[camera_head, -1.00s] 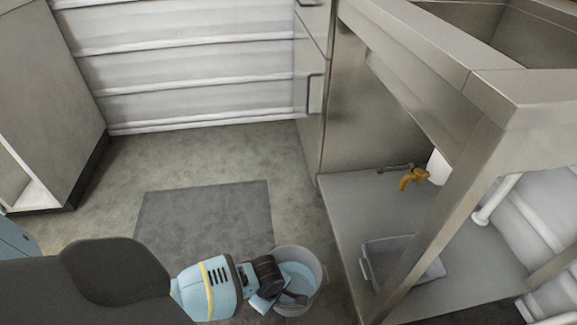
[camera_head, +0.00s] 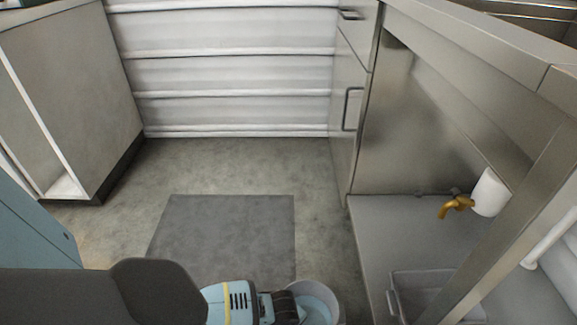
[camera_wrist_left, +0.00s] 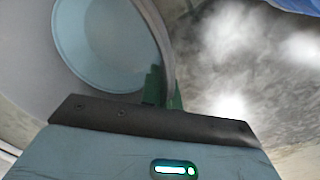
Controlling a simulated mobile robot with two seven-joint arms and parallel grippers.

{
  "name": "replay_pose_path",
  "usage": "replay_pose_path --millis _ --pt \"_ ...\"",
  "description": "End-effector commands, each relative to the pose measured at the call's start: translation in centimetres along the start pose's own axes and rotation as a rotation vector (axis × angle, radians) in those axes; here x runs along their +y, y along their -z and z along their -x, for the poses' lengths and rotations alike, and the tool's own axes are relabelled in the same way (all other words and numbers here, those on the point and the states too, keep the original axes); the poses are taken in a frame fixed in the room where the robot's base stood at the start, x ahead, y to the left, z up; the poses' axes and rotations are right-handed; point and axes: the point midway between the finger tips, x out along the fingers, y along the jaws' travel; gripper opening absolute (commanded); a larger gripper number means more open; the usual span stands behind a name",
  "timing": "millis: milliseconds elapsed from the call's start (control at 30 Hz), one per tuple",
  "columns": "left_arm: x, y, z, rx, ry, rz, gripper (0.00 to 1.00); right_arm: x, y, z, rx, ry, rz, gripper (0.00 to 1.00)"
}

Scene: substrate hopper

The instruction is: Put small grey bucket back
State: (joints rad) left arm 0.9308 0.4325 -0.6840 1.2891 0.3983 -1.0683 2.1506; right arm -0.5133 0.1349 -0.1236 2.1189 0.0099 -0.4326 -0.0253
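The small grey bucket (camera_head: 331,297) is at the bottom of the head view, partly cut off by the lower edge. Its inside looks pale blue. My left gripper (camera_head: 297,312) is at its left rim. In the left wrist view the bucket (camera_wrist_left: 110,45) fills the upper left, and the green fingertips of my left gripper (camera_wrist_left: 163,90) close on its rim. Whether the bucket touches the floor is hidden. My right gripper is in neither view.
A dark grey mat (camera_head: 225,235) lies on the floor ahead. On the right, a steel frame has a low shelf (camera_head: 385,225) with a grey tub (camera_head: 420,290) and a brass tap (camera_head: 455,206) above. A cabinet (camera_head: 75,90) stands at left. Floor between is clear.

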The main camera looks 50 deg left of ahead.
Motion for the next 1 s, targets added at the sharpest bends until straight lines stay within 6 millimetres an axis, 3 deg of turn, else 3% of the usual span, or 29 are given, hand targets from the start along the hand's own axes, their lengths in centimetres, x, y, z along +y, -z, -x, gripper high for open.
replay_pose_path --millis 133,600,800,1000 --pt "0.2 0.0 -1.6 -0.002 -0.008 -0.001 0.00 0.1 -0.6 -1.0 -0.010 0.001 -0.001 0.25" --pt "0.2 -0.1 -2.0 -0.004 -0.009 0.000 0.00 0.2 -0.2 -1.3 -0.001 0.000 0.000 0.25" --pt "-0.1 0.0 -2.1 -0.001 -0.002 0.000 0.25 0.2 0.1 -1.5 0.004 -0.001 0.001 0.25" --pt "-0.1 0.0 -2.1 0.000 -0.002 0.000 0.25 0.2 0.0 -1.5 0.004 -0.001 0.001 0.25"
